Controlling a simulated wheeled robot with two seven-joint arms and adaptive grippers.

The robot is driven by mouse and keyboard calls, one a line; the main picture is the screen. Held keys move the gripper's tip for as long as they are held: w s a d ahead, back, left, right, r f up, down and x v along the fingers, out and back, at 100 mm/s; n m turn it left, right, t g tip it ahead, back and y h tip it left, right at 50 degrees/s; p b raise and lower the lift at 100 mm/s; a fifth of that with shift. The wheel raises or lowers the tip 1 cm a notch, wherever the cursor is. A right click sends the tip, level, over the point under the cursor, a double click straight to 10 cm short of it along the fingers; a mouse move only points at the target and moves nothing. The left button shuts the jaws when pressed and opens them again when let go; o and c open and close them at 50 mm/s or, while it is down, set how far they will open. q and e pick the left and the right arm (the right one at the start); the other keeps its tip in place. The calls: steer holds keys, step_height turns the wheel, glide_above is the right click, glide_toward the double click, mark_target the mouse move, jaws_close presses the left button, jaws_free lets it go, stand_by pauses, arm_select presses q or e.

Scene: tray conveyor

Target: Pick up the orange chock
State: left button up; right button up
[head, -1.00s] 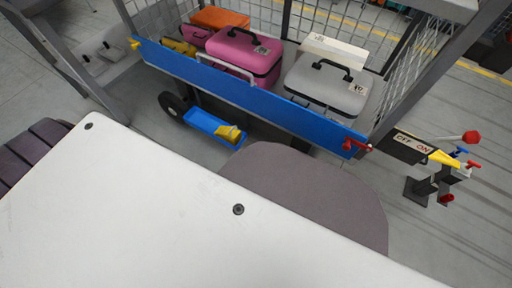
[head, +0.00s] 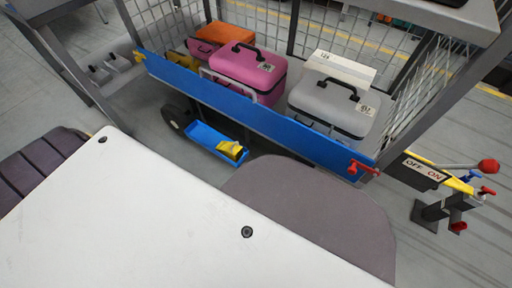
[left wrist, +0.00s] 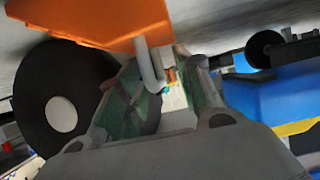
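The orange chock (left wrist: 95,22) shows in the left wrist view at the upper left, beside a black wheel (left wrist: 62,105). Its grey bent handle (left wrist: 149,65) reaches down in front of my left gripper (left wrist: 175,75). The gripper's fingers stand apart, with a gap between them, and the handle overlaps that gap near the left finger. I cannot tell whether it touches. In the head view neither gripper is visible, and I cannot make out the chock there.
A caged cart with a blue front rail (head: 262,112) holds several suitcases. A blue tray (head: 205,139) with a yellow item sits below it near a wheel (head: 178,115). An OFF/ON lever post (head: 440,205) stands at the right.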

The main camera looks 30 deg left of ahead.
arm_select(q)
jaws_close()
stand_by(0.5)
steer(key=shift+r, duration=0.25)
